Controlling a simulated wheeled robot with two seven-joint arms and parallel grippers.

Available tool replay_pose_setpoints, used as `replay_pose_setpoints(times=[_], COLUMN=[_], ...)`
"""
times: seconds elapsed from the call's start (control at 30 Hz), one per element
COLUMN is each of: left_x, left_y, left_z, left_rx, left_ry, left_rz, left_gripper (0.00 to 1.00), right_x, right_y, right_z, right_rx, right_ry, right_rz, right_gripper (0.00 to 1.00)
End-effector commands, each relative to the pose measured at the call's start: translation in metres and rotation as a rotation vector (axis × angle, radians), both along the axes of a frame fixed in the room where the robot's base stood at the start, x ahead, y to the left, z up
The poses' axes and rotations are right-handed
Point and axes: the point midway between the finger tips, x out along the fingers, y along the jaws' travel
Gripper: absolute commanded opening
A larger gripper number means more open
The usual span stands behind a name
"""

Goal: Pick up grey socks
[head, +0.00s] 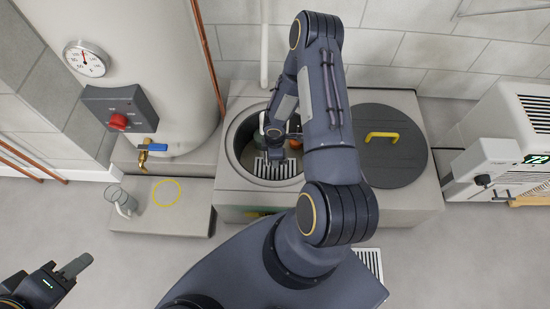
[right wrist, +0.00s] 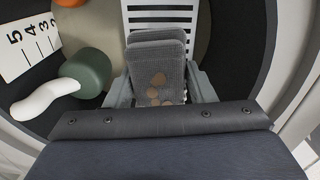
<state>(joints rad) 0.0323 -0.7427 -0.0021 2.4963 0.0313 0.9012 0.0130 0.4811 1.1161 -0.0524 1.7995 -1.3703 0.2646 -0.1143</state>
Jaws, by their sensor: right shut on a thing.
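The grey socks (right wrist: 157,75), a folded ribbed pair with brown patches, sit between the fingers of my right gripper (right wrist: 158,88) in the right wrist view. The gripper is shut on them. In the head view my right arm reaches down into a round open pit (head: 237,135), and the right gripper (head: 275,140) is low inside it. The socks cannot be made out there. My left gripper (head: 68,276) is at the lower left, over the floor and away from the pit; its jaw opening is not clear.
In the pit are a slatted grate (head: 278,169), a green-and-white item (right wrist: 85,75), an orange item (right wrist: 88,37) and a numbered scale (right wrist: 28,45). A dark lid with a yellow handle (head: 382,135) lies right of the pit. A glass (head: 124,204) and yellow ring (head: 167,193) lie left.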

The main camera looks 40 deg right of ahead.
Motion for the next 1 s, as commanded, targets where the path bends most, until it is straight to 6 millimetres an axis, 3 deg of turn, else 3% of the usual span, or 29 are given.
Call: replay_pose_setpoints(times=[0.27, 0.8, 1.0], left_x=[0.000, 0.000, 0.000], left_y=[0.000, 0.000, 0.000], left_z=[0.019, 0.079, 0.089], left_rx=[0.000, 0.000, 0.000], left_ry=[0.000, 0.000, 0.000], left_rz=[0.000, 0.000, 0.000], left_gripper=[0.36, 0.36, 0.36], right_x=[0.000, 0.000, 0.000], right_y=[0.000, 0.000, 0.000], right_z=[0.023, 0.082, 0.092], right_rx=[0.001, 0.001, 0.001], right_ry=[0.000, -0.001, 0.001], right_rz=[0.001, 0.000, 0.000], right_gripper=[0.27, 0.27, 0.27])
